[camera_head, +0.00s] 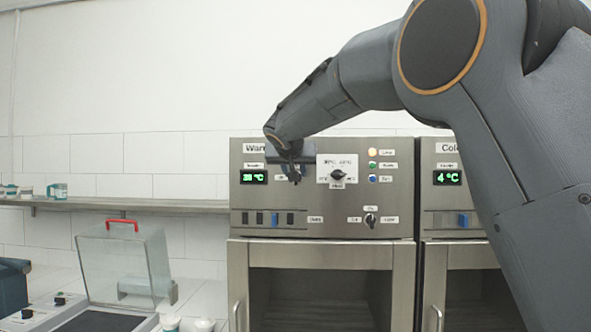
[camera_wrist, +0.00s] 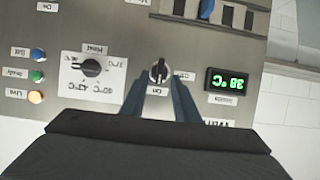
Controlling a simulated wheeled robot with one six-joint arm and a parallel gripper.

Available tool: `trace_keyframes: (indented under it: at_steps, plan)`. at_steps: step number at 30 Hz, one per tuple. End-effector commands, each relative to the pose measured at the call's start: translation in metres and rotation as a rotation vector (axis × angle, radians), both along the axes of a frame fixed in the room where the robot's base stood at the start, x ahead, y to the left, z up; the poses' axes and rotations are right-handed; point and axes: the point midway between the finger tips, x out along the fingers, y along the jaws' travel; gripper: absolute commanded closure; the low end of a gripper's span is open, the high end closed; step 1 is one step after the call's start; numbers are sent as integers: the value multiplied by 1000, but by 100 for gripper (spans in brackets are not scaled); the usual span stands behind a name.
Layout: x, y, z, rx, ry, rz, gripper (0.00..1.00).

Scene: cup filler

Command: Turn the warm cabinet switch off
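The warm cabinet (camera_head: 330,205) stands in the middle of the head view, with a steel panel and a green display (camera_head: 253,178).
A temperature dial (camera_head: 337,175) and a column of orange, green and blue lights (camera_head: 373,165) are right of my gripper. A lower rotary knob (camera_head: 370,220) and several rockers (camera_head: 274,219) are below. The cold cabinet (camera_head: 447,200) stands at right, a clear-lidded box (camera_head: 125,265) at left.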

Motion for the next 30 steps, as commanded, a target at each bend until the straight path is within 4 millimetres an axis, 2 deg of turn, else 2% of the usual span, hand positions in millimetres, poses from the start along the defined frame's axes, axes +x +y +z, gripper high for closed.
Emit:
trace_keyframes:
  at_steps: [7,18,24,30]
  plan:
    - [23,-1,-9,0,2,-1,72]
    - [28,-1,-12,0,0,0,72]
    - [28,-1,-12,0,1,0,100]
    - [28,-1,-12,-3,1,0,100]
